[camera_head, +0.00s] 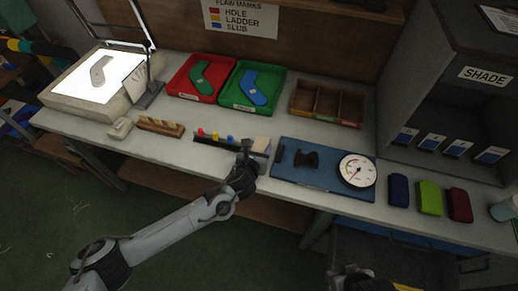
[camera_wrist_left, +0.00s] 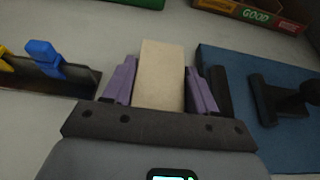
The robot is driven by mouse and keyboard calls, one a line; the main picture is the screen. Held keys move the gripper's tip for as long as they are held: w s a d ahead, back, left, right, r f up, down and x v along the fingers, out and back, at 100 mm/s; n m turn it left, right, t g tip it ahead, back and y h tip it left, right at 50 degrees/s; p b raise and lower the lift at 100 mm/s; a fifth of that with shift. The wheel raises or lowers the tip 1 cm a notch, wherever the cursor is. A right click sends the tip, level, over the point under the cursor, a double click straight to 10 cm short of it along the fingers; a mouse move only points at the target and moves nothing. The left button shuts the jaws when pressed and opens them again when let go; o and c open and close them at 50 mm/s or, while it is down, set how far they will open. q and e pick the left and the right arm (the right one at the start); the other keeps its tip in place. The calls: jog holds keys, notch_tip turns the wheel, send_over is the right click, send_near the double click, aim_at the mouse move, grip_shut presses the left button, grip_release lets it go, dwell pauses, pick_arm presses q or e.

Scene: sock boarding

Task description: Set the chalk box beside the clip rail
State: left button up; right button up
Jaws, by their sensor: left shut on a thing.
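The chalk box, a plain cream block (camera_head: 262,144), is between the fingers of my left gripper (camera_head: 246,152). In the left wrist view the purple fingers (camera_wrist_left: 160,88) are shut on the box (camera_wrist_left: 162,72) from both sides. The clip rail (camera_head: 213,139) is a dark strip with red, yellow and blue clips. The box is just right of the rail's right end, and the rail also shows at the left wrist view's left edge (camera_wrist_left: 72,82). I cannot tell whether the box touches the bench. A dark part, seemingly my right gripper (camera_head: 350,276), shows at the bottom edge.
A blue mat (camera_head: 318,180) with a black piece and a dial gauge (camera_head: 357,170) lies close right of the box. Red (camera_head: 199,78) and green (camera_head: 251,88) trays and a divided box (camera_head: 327,102) stand behind. A wooden block (camera_head: 160,126) is left of the rail.

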pick_arm(q)
jog(key=o, duration=1.1)
jog(key=shift+f, duration=0.1)
jog(key=shift+c, duration=0.2)
